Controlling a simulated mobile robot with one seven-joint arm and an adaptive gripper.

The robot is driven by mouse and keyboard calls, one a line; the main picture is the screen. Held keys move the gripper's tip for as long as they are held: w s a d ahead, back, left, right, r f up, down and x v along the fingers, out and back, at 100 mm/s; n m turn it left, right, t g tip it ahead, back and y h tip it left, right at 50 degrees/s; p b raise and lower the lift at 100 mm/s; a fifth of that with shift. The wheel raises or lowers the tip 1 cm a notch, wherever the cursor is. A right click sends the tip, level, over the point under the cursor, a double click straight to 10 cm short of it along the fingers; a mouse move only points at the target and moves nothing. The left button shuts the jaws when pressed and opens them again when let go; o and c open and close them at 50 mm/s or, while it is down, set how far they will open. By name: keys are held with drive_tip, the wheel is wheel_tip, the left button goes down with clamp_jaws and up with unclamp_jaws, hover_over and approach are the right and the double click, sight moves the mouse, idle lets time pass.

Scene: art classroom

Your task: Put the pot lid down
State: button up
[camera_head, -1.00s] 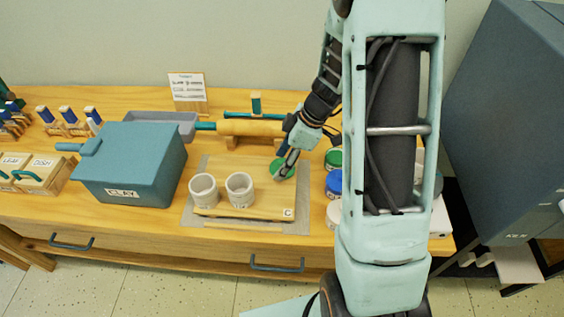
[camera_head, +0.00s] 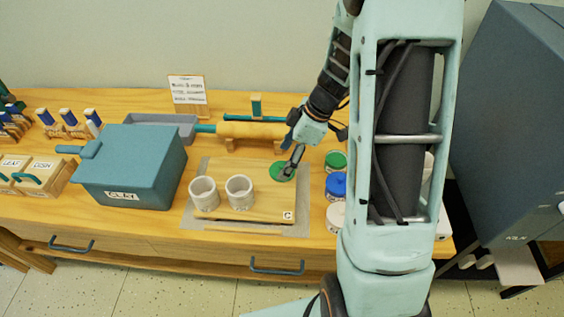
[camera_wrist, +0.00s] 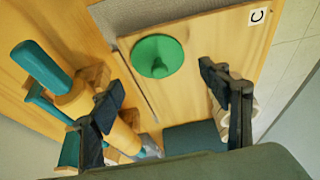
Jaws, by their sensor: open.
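The pot lid (camera_head: 281,172) is a green disc with a small knob. It lies on the wooden board marked C (camera_head: 250,210), towards the board's back right. The lid also shows in the wrist view (camera_wrist: 157,56), flat on the board with nothing around it. My gripper (camera_head: 291,165) is just above or beside the lid in the head view. In the wrist view my gripper's two fingers (camera_wrist: 168,98) are spread wide with nothing between them, apart from the lid.
Two white cups (camera_head: 222,193) stand on the board left of the lid. Blue (camera_head: 336,185) and green (camera_head: 335,161) jars stand to the right. A rolling pin (camera_head: 250,130) rests on a stand behind. A blue clay box (camera_head: 135,170) stands to the left.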

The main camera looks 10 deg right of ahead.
drive_tip(key=v, duration=0.9)
drive_tip(key=shift+r, duration=0.15)
